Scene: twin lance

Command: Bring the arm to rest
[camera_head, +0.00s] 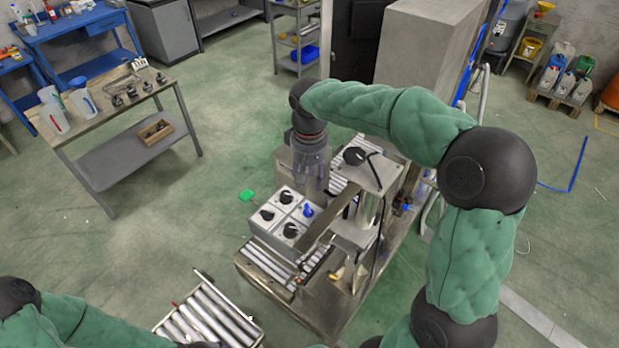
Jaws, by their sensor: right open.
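My right arm (390,112) comes in from the right, padded green with black joints, and bends over the machine. Its gripper (312,190) points down, open, above the back right corner of a grey box (268,233). The box has several black round parts and one blue part (308,210) on top. The blue part is just below the gripper; I cannot tell whether they touch. I see nothing held between the fingers. My left arm (75,322) shows at the lower left, and its gripper is outside the picture.
The box sits on a roller conveyor (268,265) beside a metal post unit (372,185) close to my right arm. A loose roller section (208,316) lies at the front. A workbench (110,110) stands at the left.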

